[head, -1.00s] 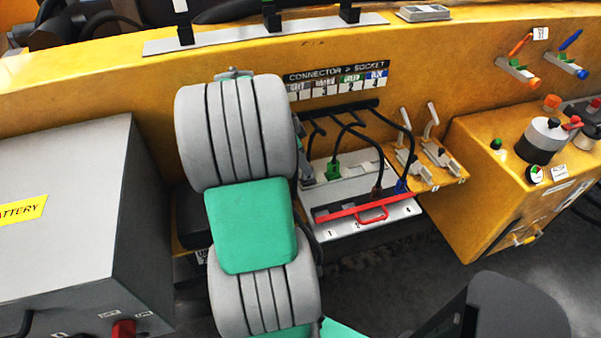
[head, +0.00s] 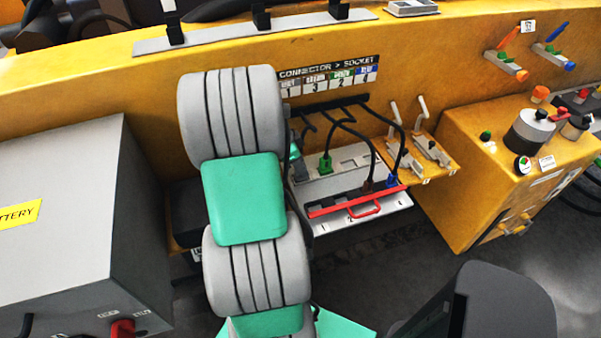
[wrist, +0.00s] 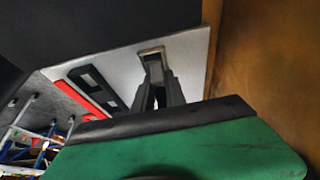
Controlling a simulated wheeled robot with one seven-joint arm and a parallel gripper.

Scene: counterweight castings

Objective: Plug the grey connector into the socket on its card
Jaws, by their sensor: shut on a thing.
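My gripper (wrist: 157,95) is shut on a small grey piece, which I take to be the grey connector (wrist: 154,66), in the wrist view. It is close against the pale socket panel (wrist: 118,62). I cannot tell whether the connector is seated in a socket. In the head view my arm hides the connector and most of the gripper. The panel (head: 388,203) shows there with numbers along its front. The connector-to-socket card (head: 328,76) is above it; its first column appears to pair grey with socket 1.
A green connector (head: 325,164) and a blue connector (head: 391,181) stand in the panel with black cables. A darker connector is between them. A red handle bar (head: 358,202) crosses the panel's front. Levers (head: 420,125) are to the right, a grey battery box (head: 70,220) left.

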